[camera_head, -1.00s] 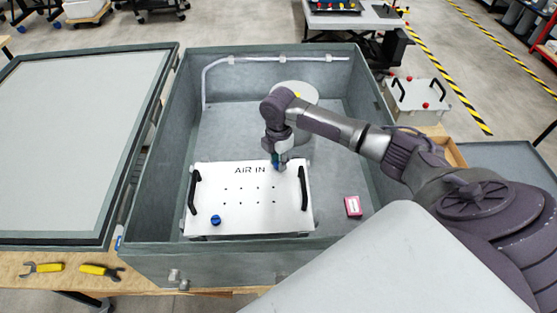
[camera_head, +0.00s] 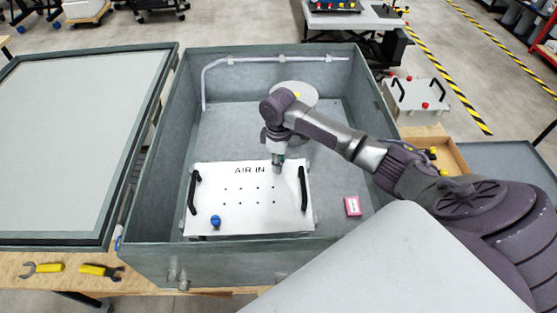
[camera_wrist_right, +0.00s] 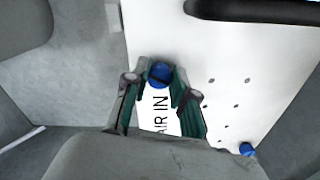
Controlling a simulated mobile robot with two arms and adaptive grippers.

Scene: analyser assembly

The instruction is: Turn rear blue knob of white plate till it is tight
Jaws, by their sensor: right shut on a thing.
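The white plate (camera_head: 245,222), marked AIR IN, lies in the grey case with a black handle on its left (camera_head: 193,192) and right (camera_head: 303,188). My right gripper (camera_head: 278,168) points down at the plate's rear edge, right of the lettering. In the right wrist view the rear blue knob (camera_wrist_right: 159,73) sits between the fingertips of this gripper (camera_wrist_right: 160,83), which is shut on it. In the head view that knob is hidden by the gripper. The front blue knob (camera_head: 215,220) stands on the plate's front left; it also shows in the right wrist view (camera_wrist_right: 247,149). My left gripper is out of view.
The grey case (camera_head: 150,170) has high walls around the plate. A pink box (camera_head: 353,206) lies on its floor to the right. Two yellow-handled tools (camera_head: 100,271) (camera_head: 45,268) lie on the front bench.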

